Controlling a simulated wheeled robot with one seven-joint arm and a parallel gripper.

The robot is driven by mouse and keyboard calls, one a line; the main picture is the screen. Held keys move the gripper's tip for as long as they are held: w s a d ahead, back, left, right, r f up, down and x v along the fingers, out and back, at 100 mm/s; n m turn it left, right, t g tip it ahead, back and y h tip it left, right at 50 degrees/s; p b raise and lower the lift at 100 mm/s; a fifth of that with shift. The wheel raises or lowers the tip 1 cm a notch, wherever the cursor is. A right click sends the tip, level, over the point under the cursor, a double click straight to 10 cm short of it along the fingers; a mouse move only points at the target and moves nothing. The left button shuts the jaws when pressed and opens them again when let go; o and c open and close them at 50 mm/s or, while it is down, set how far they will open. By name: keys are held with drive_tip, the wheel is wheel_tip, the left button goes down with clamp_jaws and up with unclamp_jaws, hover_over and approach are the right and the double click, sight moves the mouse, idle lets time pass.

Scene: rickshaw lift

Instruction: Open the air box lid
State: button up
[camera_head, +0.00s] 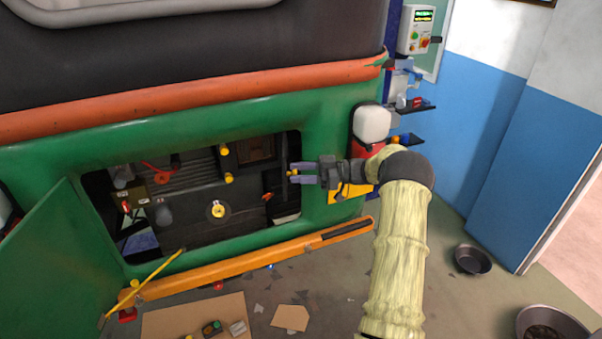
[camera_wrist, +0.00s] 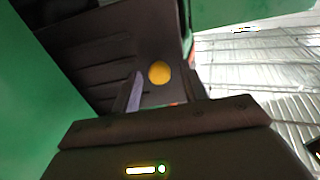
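The green rickshaw's engine bay is open, with dark parts inside. In the head view my gripper (camera_head: 293,173) is at the bay's right edge, pointing left, its fingers apart. In the wrist view a round yellow knob (camera_wrist: 159,73) on a dark surface shows just beyond and between the fingertips (camera_wrist: 162,85). The fingers look open, with a gap around the knob; I cannot tell if either touches it. Other yellow knobs (camera_head: 228,179) sit on dark parts left of the gripper. Which part is the air box lid is unclear; no lid looks clearly raised.
The green hatch door (camera_head: 62,258) hangs open at lower left, with a yellow rod (camera_head: 150,272) beside it. An orange bumper (camera_head: 240,262) runs below the bay. Cardboard (camera_head: 200,318) with small items lies on the floor. Round pans (camera_head: 473,260) stand at right.

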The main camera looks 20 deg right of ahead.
drive_tip(key=shift+d, duration=0.1)
drive_tip(key=b+v, duration=0.5)
drive_tip(key=v, duration=1.2)
drive_tip(key=shift+b, duration=0.3)
drive_tip(key=shift+d, duration=0.1)
drive_tip(key=shift+c, duration=0.2)
